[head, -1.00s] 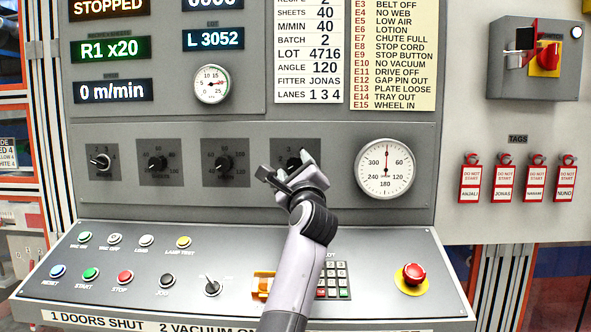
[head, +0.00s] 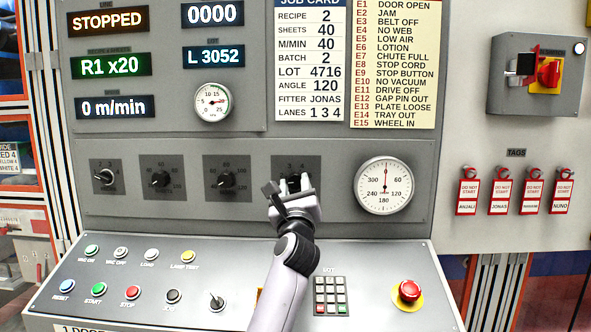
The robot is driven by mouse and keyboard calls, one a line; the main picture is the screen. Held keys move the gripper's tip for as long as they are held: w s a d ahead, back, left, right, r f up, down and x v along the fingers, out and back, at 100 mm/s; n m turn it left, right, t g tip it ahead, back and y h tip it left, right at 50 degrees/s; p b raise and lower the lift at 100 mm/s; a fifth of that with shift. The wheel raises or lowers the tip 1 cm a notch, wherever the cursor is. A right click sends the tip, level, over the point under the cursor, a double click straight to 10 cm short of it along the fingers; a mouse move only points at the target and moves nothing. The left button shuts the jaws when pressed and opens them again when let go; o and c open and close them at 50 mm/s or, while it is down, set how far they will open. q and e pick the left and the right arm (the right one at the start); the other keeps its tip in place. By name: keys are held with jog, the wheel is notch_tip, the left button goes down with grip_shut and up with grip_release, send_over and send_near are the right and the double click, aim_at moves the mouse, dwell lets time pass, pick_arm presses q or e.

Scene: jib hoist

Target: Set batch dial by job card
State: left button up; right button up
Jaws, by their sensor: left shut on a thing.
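The batch dial (head: 293,179) is the rightmost of the small black dials on the grey panel. My left gripper (head: 290,186) is at it, its fingers shut on the dial's knob and hiding most of it. The scale marks 3 and 4 show above the fingers; where the knob points cannot be told. The job card (head: 310,60) above reads recipe 2, sheets 40, M/min 40, batch 2, lot 4716, angle 120. My right gripper is not in view.
Other dials (head: 160,179) sit to the left, and a round angle gauge (head: 384,186) close on the right. Below, the sloped console has buttons (head: 96,289), a keypad (head: 330,295) and a red stop button (head: 409,291). A red-yellow switch (head: 549,73) and tags are at right.

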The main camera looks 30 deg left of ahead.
pick_arm(q)
jog(key=m+p, duration=0.1)
jog(key=m+t+h+p, duration=0.1)
jog(key=m+p, duration=0.1)
jog(key=shift+r+m+h, duration=0.15)
jog(key=shift+m+h, duration=0.15)
jog(key=shift+f+m+t+h+p, duration=0.15)
jog(key=shift+m+h+p, duration=0.15)
jog(key=shift+m, duration=0.45)
jog(key=shift+f+m+t+h+p, duration=0.15)
jog(key=shift+m+h, duration=0.25)
jog(key=shift+m, duration=0.35)
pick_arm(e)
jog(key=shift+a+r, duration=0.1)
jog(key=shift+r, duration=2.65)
pick_arm(q)
jog(key=shift+r, duration=0.1)
jog(key=o, duration=1.1)
jog(key=shift+c, duration=0.2)
jog(key=v, duration=0.7)
jog(key=shift+b, duration=0.35)
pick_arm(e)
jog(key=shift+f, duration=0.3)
pick_arm(q)
jog(key=shift+s, duration=0.15)
